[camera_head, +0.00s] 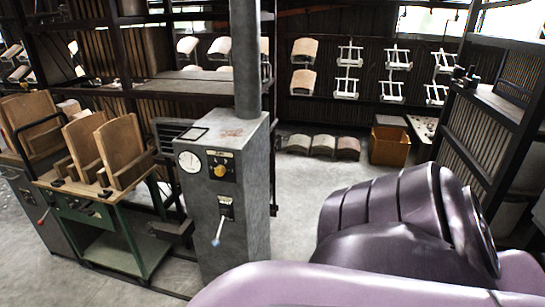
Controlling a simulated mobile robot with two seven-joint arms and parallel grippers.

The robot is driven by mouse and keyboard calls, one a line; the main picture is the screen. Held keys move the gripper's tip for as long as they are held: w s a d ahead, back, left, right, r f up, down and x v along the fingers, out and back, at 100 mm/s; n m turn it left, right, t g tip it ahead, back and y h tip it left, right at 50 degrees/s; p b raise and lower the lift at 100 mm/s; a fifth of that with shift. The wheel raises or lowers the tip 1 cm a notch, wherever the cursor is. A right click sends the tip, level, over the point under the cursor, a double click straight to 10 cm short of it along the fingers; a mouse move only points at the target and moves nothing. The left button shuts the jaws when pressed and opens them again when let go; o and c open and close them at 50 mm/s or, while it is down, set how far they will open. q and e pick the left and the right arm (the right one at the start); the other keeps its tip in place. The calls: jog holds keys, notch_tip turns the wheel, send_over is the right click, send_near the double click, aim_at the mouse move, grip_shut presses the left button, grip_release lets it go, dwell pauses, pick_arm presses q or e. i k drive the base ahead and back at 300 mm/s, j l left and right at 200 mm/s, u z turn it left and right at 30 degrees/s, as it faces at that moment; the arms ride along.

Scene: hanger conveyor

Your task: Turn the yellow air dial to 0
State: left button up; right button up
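The yellow air dial (221,170) is a small round knob on a dark plate on the front of a grey metal control box (247,200). The mark it points to is too small to read. A round white gauge (189,161) sits to its left. A lever with a pale blue tip (216,242) sticks out below it. Purple arm parts of mine fill the lower right, apart from the dial in the picture. Neither gripper shows in this view.
A green-framed cart (107,240) with wooden chair parts (121,150) stands left of the box. A grey pipe (246,60) rises from the box top. An orange-brown crate (389,146) stands at the back. Grey floor (297,205) is open right of the box.

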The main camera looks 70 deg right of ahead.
aim_at(220, 169)
jog(key=z, duration=1.85)
jog(key=i+j+z, duration=0.1)
jog(key=j, duration=0.45)
jog(key=i+j+z, duration=0.1)
jog(key=j, duration=0.4)
jog(key=i+j+z, duration=0.1)
jog(key=j, duration=0.45)
jog(key=i+j, duration=0.2)
jog(key=j, duration=0.4)
jog(key=i+j+z, duration=0.15)
jog(key=j, duration=0.4)
